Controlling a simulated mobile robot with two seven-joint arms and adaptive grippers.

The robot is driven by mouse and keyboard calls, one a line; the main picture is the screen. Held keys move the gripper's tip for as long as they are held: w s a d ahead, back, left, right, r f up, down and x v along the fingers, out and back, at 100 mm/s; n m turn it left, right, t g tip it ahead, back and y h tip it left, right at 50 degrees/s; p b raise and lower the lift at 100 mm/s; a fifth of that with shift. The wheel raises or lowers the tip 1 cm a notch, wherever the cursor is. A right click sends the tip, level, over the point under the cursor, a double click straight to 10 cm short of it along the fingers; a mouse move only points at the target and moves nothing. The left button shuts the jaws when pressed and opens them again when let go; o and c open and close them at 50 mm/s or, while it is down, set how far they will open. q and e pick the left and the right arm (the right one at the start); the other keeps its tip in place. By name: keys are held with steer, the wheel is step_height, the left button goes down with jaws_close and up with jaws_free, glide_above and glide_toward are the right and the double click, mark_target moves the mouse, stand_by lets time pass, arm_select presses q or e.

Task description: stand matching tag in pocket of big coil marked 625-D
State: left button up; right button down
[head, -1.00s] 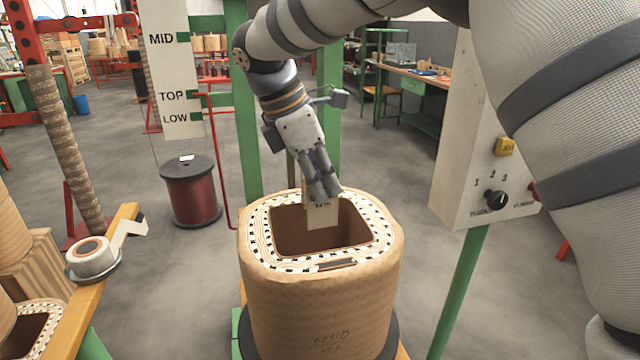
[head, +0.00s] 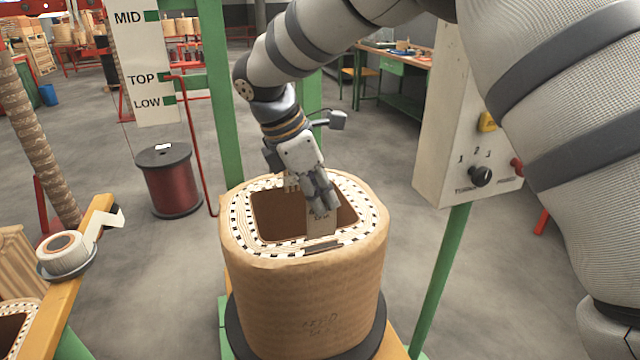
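The big coil (head: 300,300) stands upright on a dark round base in the middle, wrapped in tan paper, with handwriting on its front too blurred to read surely. Its top shows a ring of black and white spacers around a square opening. A dark slot, seemingly the pocket (head: 323,246), lies in the front part of the rim. My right gripper (head: 322,205) points down over the opening and is shut on a pale tag (head: 321,225). The tag hangs upright just behind the slot; its lettering is too small to read. My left gripper is not in view.
A grey control box (head: 468,130) on a green post stands right of the coil. A green frame with a level board (head: 140,60) and a red wire spool (head: 169,180) stand behind left.

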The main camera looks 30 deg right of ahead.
mark_target(322, 223)
steer(key=shift+f, duration=2.8)
steer(key=c, duration=1.7)
jaws_free()
steer(key=v, duration=1.2)
